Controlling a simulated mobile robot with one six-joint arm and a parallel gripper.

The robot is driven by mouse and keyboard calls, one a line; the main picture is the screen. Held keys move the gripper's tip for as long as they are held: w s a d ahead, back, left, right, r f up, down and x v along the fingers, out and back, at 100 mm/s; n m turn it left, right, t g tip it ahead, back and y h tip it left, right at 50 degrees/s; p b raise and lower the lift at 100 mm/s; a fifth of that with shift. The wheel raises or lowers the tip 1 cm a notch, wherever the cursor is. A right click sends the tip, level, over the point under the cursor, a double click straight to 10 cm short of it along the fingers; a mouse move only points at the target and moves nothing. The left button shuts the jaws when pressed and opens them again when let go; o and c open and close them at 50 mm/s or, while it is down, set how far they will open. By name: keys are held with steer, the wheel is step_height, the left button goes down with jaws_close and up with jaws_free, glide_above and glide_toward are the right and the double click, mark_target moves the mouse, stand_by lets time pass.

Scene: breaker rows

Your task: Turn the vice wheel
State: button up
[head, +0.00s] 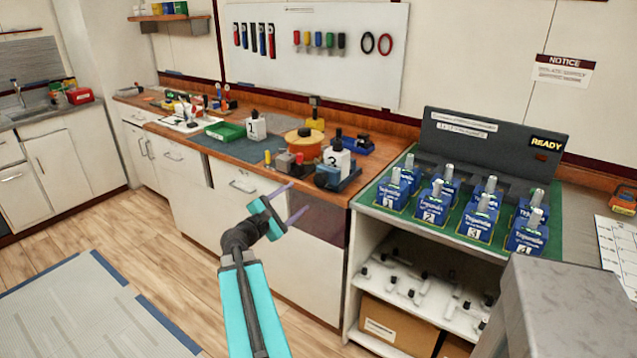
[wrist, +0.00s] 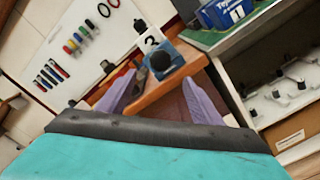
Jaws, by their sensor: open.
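A blue vice-like block (head: 345,181) sits at the front right corner of the wooden workbench. A dark round part, which looks like its wheel (head: 322,180), faces the front. In the wrist view the dark wheel (wrist: 160,62) shows just beyond and between my fingertips. A white numbered block (head: 338,158) with a black top stands in or on the vice; I cannot tell if it is clamped. My gripper (head: 299,197) is open and empty, in front of the bench and short of the wheel. Its two purple fingers also show in the wrist view (wrist: 160,77).
Right stands a shelf unit with several blue numbered boxes (head: 432,206). The floor (head: 170,260) left of my arm is clear.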

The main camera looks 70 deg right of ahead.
mark_target(318, 182)
steer(key=shift+d, duration=0.1)
steer(key=shift+p+x, duration=1.35)
steer(key=shift+x, duration=5.45)
steer(key=c, duration=1.1)
steer(key=shift+o, duration=0.2)
steer(key=shift+f+n+b, duration=0.1)
steer(key=shift+n+b, duration=0.2)
steer(key=shift+n, duration=0.6)
steer(key=o, duration=1.1)
steer(key=shift+c, duration=0.2)
